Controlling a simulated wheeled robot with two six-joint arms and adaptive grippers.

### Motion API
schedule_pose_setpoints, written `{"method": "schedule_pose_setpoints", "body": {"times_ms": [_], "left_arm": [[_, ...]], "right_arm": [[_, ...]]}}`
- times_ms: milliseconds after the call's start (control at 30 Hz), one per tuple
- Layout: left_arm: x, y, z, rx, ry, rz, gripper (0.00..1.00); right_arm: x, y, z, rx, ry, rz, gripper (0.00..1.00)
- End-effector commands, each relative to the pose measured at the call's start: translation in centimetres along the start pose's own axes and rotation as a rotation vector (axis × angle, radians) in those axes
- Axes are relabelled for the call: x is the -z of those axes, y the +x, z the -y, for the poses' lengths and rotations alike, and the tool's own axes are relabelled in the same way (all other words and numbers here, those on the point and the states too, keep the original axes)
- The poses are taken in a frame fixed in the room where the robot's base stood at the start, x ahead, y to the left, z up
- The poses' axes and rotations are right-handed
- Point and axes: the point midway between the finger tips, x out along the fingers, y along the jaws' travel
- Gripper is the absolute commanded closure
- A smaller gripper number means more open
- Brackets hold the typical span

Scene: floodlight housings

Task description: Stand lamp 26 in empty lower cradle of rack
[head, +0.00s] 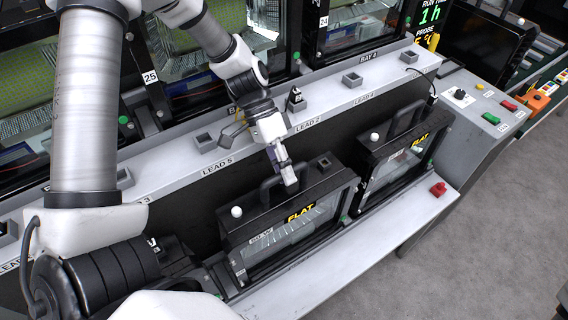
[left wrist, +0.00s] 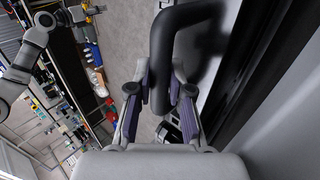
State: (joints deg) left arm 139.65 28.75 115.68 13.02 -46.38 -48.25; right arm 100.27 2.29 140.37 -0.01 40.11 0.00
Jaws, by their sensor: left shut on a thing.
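My left gripper (head: 288,176) is shut on the black carrying handle of a lamp (head: 233,228) with a yellow FLAT label. It also shows in the left wrist view (left wrist: 160,100), with a finger on each side of the thick black handle (left wrist: 185,18). This lamp stands about upright at the rack's lower front ledge; I cannot tell whether it is seated. I cannot read its number. A second FLAT lamp (head: 385,172) stands to its right in the rack (head: 370,250). The area left of the held lamp is dark and partly hidden by my arm. A white arm end (left wrist: 75,14) shows small at the wrist view's upper left.
A grey shelf (head: 335,112) with lead labels and small sockets runs above the lamps. Behind it are glazed units tagged 25 (head: 150,77) and 24 (head: 323,21). A red connector (head: 438,189) sits on the ledge's right end. Grey floor (head: 480,240) is clear at right.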

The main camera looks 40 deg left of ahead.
Motion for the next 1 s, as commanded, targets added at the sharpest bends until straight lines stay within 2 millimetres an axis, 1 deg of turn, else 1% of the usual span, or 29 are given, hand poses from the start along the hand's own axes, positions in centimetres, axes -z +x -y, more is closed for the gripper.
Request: {"method": "schedule_pose_setpoints", "body": {"times_ms": [1000], "left_arm": [[-0.33, 0.96, 0.45, -0.009, -0.005, 0.008, 1.0]], "right_arm": [[0.0, 0.61, 0.0, 0.0, 0.0, 0.0, 0.6]]}}
